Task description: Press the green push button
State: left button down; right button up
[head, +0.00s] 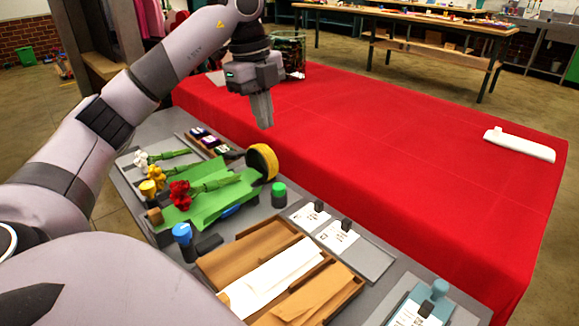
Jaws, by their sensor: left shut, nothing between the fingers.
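The green push button (279,189) is a green-topped cylinder with a dark base on the grey worktop. It stands right of the green wrapping sheet (204,207) and below a yellow-rimmed roll in the head view. My left gripper (263,123) is shut and empty, with its fingers pointing down. In the picture it is above the button and apart from it, near the edge of the red table. The button's top is not covered by the gripper. My right gripper is not in view.
The yellow-rimmed roll (262,161) stands close to the button. Red (180,194), yellow and white flowers lie at left. A wooden tray (202,268) holds paper sheets; cards (337,237) lie right. The red-covered table (400,150) is mostly bare, with a white object (519,145) at right.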

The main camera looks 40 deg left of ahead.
pick_arm(q)
jog(key=shift+s, duration=0.2)
jog(key=b, duration=0.1)
send_near(275, 187)
jog(key=f, duration=0.4)
jog(key=w+f, duration=0.1)
jog(key=f, duration=0.1)
jog(key=shift+w+d+f, duration=0.1)
jog(key=shift+d+f, duration=0.15)
jog(key=shift+d, duration=0.1)
jog(key=shift+f, duration=0.1)
jog(key=shift+f, duration=0.1)
notch_tip(275, 187, down, 2)
jog(key=shift+f+b, duration=0.1)
jog(key=shift+b, duration=0.55)
jog(key=shift+d+f, duration=0.1)
